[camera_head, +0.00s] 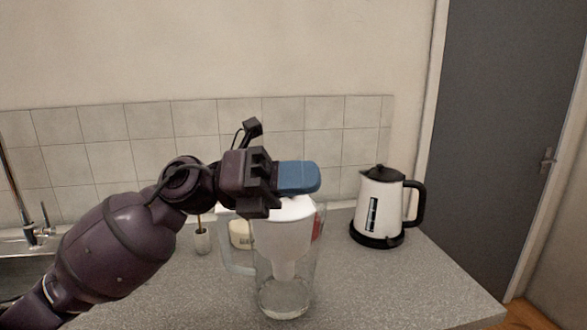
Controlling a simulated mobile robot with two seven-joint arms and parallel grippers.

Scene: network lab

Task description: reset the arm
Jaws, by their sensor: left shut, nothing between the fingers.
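My left arm comes in from the left and reaches over the counter. Its dark gripper (264,182) is shut and holds nothing; it is at the height of the top of a clear filter jug (284,270). A rounded blue piece (299,177) shows just right of the fingers, above the jug's white upper part (285,232). I cannot tell whether the blue piece belongs to the jug. The gripper hides part of the jug's top. My right gripper is not in view.
A white and black kettle (381,205) stands to the right on the grey counter (400,285). A small cup (202,240) and a cream object (240,234) stand left of the jug. A sink tap (30,232) is at far left. The counter's right front is clear.

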